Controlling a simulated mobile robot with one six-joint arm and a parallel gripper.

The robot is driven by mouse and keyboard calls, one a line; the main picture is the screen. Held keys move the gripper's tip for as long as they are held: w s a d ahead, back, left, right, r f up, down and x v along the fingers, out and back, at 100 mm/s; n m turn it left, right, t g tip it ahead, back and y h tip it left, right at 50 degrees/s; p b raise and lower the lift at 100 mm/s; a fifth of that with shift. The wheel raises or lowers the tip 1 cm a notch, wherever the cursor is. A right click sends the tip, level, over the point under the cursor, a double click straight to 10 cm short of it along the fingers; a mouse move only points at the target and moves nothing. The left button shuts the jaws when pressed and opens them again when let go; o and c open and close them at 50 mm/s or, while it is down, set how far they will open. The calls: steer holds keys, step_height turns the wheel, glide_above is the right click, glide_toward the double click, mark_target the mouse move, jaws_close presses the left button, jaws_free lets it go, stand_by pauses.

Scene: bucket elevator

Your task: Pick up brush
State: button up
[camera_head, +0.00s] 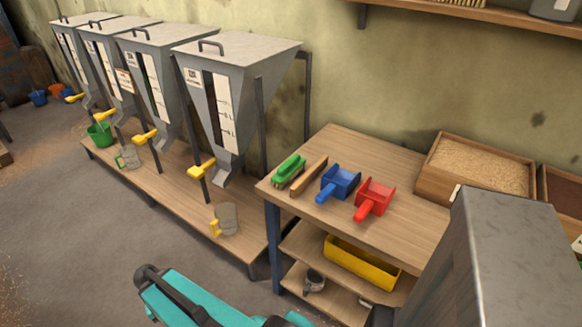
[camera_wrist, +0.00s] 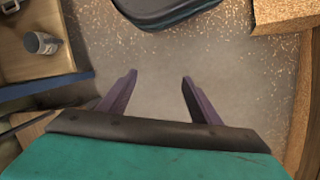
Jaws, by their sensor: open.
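A green-backed brush (camera_head: 289,169) lies on the wooden table (camera_head: 330,143), near its left edge. A narrow wooden piece lies just to its right. The brush does not show in the wrist view. My gripper (camera_wrist: 157,80) shows in the wrist view with its two purple fingers spread apart. Nothing is between the fingers, and bare grey floor lies beyond them. The gripper is away from the brush.
A blue scoop (camera_head: 339,182) and a red scoop (camera_head: 374,199) lie right of the brush. A grain box (camera_head: 480,165) stands at the table's back right. Grey hoppers (camera_head: 225,85) stand left. A yellow bin (camera_head: 361,263) is on the shelf below.

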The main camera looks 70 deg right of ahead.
steer(key=w+d+r+m+t+h+p, duration=0.1)
steer(key=w+d+r+m+p, duration=0.2)
steer(key=d+r, duration=1)
steer(key=m+h+p, duration=0.3)
steer(key=m+h, duration=0.1)
steer(key=m, duration=0.8)
glide_toward(291, 162)
steer(key=shift+s+d+t, duration=0.2)
steer(key=shift+s+t, duration=0.1)
steer(key=shift+s, duration=0.05)
steer(key=shift+f, duration=0.1)
steer(key=shift+p+x, duration=0.7)
steer(key=shift+x, duration=3.6)
steer(key=shift+w+a, duration=0.1)
steer(key=shift+f, duration=0.2)
